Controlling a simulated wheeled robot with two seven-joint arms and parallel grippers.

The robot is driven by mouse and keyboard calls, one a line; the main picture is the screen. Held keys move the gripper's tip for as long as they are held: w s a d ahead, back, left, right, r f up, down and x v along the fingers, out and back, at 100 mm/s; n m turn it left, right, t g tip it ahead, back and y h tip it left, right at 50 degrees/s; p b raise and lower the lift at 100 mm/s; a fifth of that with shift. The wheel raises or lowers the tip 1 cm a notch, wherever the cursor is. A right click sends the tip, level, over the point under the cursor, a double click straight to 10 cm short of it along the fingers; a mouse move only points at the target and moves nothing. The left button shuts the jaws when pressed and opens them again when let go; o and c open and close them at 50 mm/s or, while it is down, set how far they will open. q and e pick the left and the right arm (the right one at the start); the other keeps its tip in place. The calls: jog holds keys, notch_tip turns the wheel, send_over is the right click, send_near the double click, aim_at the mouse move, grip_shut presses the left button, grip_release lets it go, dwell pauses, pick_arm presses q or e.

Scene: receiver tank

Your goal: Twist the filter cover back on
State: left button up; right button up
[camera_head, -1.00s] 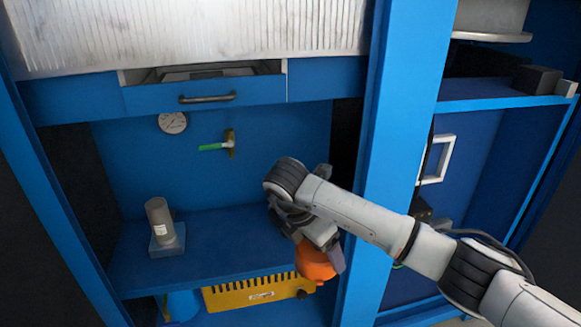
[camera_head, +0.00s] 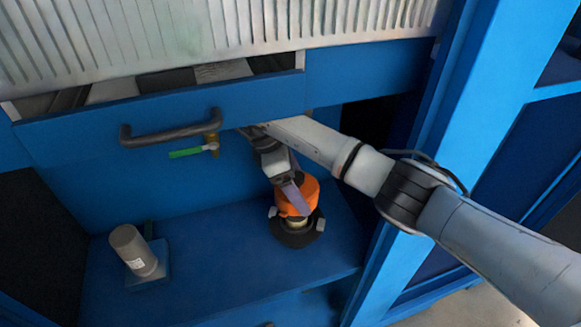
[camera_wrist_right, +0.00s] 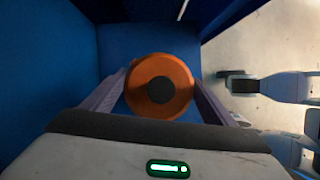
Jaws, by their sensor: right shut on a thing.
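The filter cover is an orange round cap (camera_head: 308,188) in the head view. My right gripper (camera_head: 293,200) is shut on it, with a purple-grey finger across its near side. The cover is over a dark round base (camera_head: 293,238) with a pale middle part (camera_head: 297,222) on the blue shelf. I cannot tell whether the cover is seated or just above it. In the right wrist view the orange cover (camera_wrist_right: 140,76), with a dark centre, sits between the two fingers of my right gripper (camera_wrist_right: 160,88). My left gripper is not in view.
A grey cylinder (camera_head: 132,248) stands on a blue block at the shelf's left. Above the shelf are a partly open drawer (camera_head: 170,120) with a dark handle and a green-handled valve (camera_head: 188,152). A blue post (camera_head: 440,190) stands to the right. The middle of the shelf (camera_head: 210,265) is clear.

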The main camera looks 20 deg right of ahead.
jog(key=shift+s+f, duration=0.15)
jog(key=shift+s+f+b, duration=0.1)
jog(key=shift+f+b, duration=0.4)
jog(key=shift+b, duration=0.15)
jog(key=shift+f+b, duration=1.65)
jog(key=shift+f, duration=0.7)
jog(key=shift+f+b, duration=0.55)
jog(key=shift+f, duration=0.25)
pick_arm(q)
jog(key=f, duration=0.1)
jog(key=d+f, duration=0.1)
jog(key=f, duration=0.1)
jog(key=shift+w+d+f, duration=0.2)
pick_arm(e)
jog(key=shift+f, duration=0.15)
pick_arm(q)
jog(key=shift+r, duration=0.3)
pick_arm(e)
jog(key=shift+d, duration=0.1)
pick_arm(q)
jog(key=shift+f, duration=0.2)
pick_arm(e)
jog(key=shift+f, duration=0.1)
